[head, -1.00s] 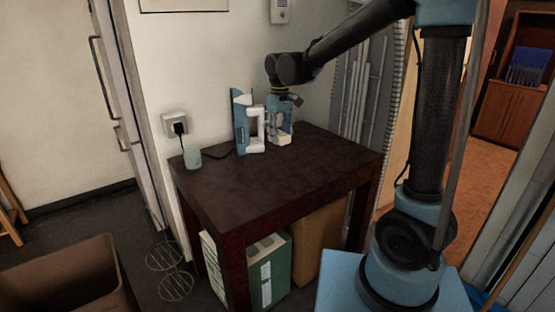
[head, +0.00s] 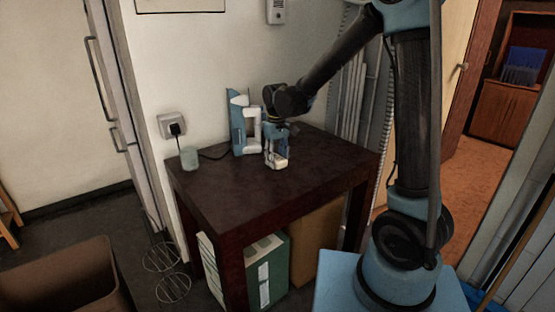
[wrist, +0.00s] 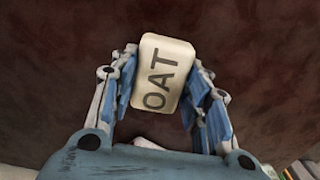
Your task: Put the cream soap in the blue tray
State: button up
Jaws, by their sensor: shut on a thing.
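The cream soap (wrist: 163,73) is a pale rounded block marked "OAT". It sits between the fingertips of my gripper (wrist: 160,88) in the wrist view, slightly tilted, with dark tabletop behind it. In the head view my gripper (head: 276,157) is over the dark table, with the soap (head: 282,162) pale and small at its tips. I cannot tell whether the soap touches the tabletop. I cannot make out a blue tray for certain; a blue slatted thing (head: 523,65) stands on a far wooden cabinet.
The dark table (head: 240,185) has free room in front. A blue-and-white upright object (head: 240,125) stands close left of my gripper. A pale green cup (head: 189,158) is at the table's left, below a wall socket (head: 172,126). A brown bin (head: 65,280) stands on the floor.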

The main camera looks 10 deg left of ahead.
aim_at(277, 158)
jog(key=o, duration=1.2)
jog(key=shift+c, duration=0.2)
notch_tip(277, 158, up, 12)
